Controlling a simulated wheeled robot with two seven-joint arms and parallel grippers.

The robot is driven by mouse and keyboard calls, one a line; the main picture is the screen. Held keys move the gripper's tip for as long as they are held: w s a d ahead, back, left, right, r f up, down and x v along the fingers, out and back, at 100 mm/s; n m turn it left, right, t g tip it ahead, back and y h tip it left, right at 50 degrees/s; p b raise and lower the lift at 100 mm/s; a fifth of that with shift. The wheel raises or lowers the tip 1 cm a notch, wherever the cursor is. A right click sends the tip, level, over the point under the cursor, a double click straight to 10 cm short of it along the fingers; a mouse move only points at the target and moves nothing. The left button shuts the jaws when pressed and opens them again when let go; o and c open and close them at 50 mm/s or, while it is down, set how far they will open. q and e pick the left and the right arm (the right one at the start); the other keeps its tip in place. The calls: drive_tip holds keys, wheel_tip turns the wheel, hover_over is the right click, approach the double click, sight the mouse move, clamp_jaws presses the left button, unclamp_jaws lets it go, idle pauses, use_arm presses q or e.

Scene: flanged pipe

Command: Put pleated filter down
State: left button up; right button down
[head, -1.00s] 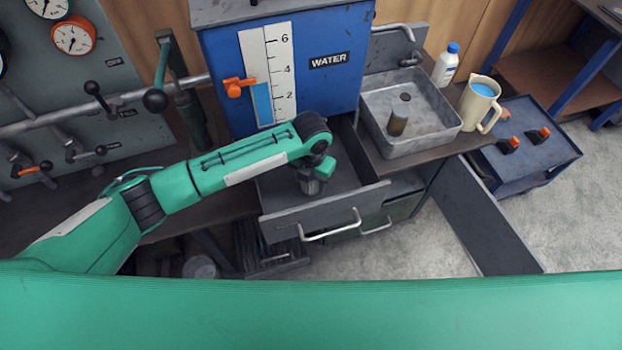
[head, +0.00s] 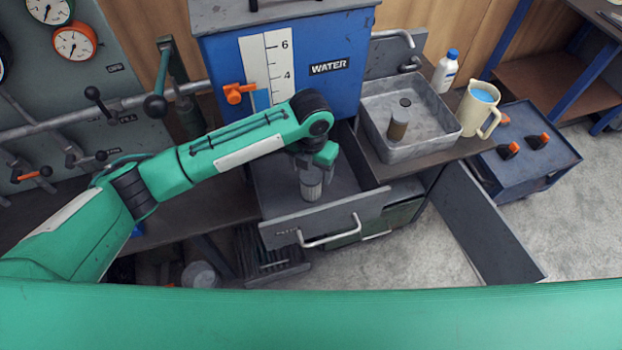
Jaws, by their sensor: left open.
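A pale grey, ribbed cylinder, the pleated filter (head: 311,186), stands upright on the floor of the open grey drawer (head: 272,213) below the water tank. My left gripper (head: 312,172) is open, pointing down, right over the top of the filter. The fingertips are small and partly hidden by the wrist, so I cannot tell whether they still touch the filter. My right gripper is not in view.
The blue water tank (head: 230,65) stands close behind my left arm. A metal sink (head: 445,125) with a brownish cylinder (head: 397,127) inside is to the right, beside a jug (head: 473,112) and white bottle (head: 445,72). An open cabinet door (head: 485,225) juts out at right.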

use_arm(q)
drive_tip(key=shift+r, duration=2.2)
